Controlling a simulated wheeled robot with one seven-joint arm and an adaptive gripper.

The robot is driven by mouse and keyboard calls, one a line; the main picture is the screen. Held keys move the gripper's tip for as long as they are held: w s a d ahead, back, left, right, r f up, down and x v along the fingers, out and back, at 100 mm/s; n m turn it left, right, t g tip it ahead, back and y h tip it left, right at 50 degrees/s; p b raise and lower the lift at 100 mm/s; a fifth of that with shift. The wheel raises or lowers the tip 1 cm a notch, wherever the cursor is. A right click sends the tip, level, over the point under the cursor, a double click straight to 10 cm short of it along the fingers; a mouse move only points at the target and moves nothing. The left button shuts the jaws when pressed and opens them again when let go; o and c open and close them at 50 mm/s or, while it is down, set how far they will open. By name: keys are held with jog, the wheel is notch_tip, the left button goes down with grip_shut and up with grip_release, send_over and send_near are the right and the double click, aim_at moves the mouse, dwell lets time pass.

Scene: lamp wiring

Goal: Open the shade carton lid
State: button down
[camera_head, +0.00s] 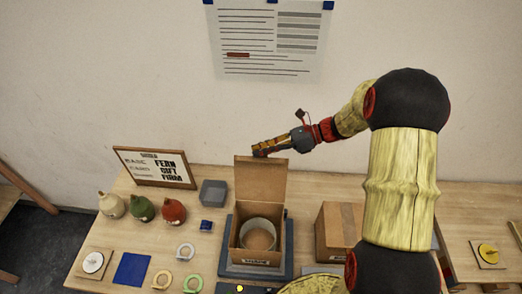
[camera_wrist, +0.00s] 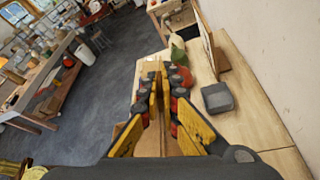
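The shade carton (camera_head: 237,240) stands open on the table. Its lid (camera_head: 260,180) is raised nearly upright at the back. A pale round shade (camera_head: 262,236) sits inside the carton. My gripper (camera_head: 257,151) is at the lid's top edge, with its fingers pointing left. Whether it touches the lid is unclear. In the wrist view, the yellow fingers (camera_wrist: 159,82) come together at their tips, with nothing visible between them. A brown surface, perhaps part of the lid, shows low between the fingers.
A second carton (camera_head: 338,232) stands right of the open one. The wall is close behind the table.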

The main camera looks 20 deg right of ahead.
jog(key=shift+s+a+f, duration=0.1)
jog(key=shift+s+a, duration=0.1)
jog(key=shift+s, duration=0.15)
jog(key=shift+s+a+r+p, duration=0.2)
jog(key=shift+s+p, duration=0.2)
jog(key=shift+p, duration=0.2)
jog(key=shift+s, duration=0.3)
jog(key=c, duration=2.5)
grip_release()
jog(key=shift+w+f, duration=0.1)
jog(key=o, duration=0.4)
jog(key=shift+o, duration=0.3)
jog(key=shift+w, duration=0.1)
jog(key=shift+r, duration=0.2)
